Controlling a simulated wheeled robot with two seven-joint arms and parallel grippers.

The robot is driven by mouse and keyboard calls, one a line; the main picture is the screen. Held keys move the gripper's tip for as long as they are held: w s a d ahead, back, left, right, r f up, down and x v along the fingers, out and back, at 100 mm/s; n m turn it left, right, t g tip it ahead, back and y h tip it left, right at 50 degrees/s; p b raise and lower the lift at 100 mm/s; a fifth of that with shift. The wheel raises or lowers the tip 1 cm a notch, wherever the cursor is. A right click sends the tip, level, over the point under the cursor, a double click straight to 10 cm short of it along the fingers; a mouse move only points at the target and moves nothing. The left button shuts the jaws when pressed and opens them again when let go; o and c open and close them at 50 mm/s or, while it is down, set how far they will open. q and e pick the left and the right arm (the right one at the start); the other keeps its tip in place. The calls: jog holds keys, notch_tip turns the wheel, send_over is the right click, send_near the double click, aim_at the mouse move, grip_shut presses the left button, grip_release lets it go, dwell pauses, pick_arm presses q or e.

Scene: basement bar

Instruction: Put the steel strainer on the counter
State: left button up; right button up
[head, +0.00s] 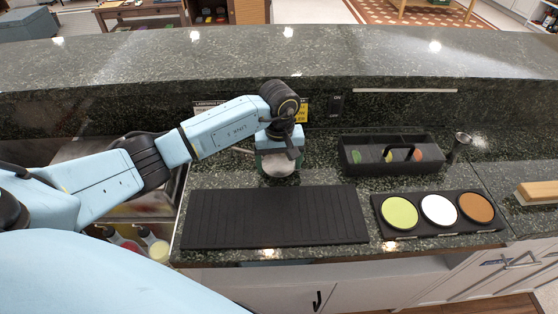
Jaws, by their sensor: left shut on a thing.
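My left arm reaches in from the left over the dark green speckled counter (330,177). My left gripper (285,153) points down behind the black ribbed mat and is shut on a round steel thing, which looks like the steel strainer (281,167). The gripper hides its upper part. A greenish rim shows around it, and I cannot tell whether it rests on something or hangs just above the counter. My right gripper is not in view.
The black ribbed mat (275,215) lies empty in front. To its right is a black tray with green, white and orange-brown discs (438,209). Behind stands a black condiment box (365,157), with a steel jigger-like cup (461,138) beside it. A raised ledge (200,60) runs along the back.

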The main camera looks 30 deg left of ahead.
pick_arm(q)
jog(key=shift+f, duration=0.15)
jog(key=o, duration=0.9)
notch_tip(320, 180, up, 12)
jog(key=shift+r, duration=0.2)
